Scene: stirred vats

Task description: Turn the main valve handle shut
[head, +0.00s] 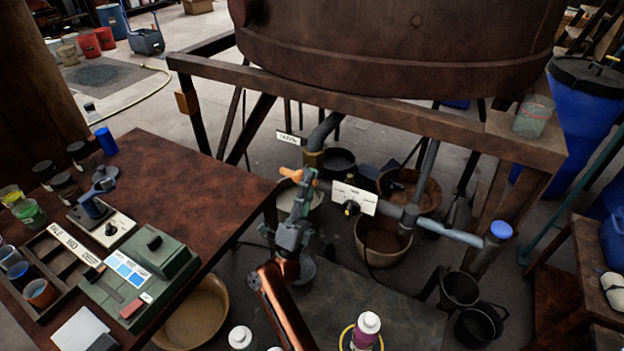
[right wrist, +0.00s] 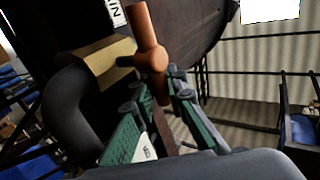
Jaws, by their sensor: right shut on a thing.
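The orange valve handle (head: 290,173) sits by the brass valve body (head: 313,158) on the grey pipe under the vat. My right gripper (head: 306,180) has come up to it from below. In the right wrist view the orange handle (right wrist: 149,38) rises from between the green fingers of my right gripper (right wrist: 158,88), which are shut on its lower part. The brass body (right wrist: 105,62) is just left of it there. A white label (head: 289,137) is near the valve; its text is too small to read. My left gripper is not in view.
The big brown vat (head: 400,40) hangs over a wooden frame (head: 380,108). A grey pipe with a blue cap (head: 501,229) runs right. A table (head: 200,170) with a green device stands left. Several buckets and bowls sit on the floor beneath. A white plate (head: 355,196) hangs beside the gripper.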

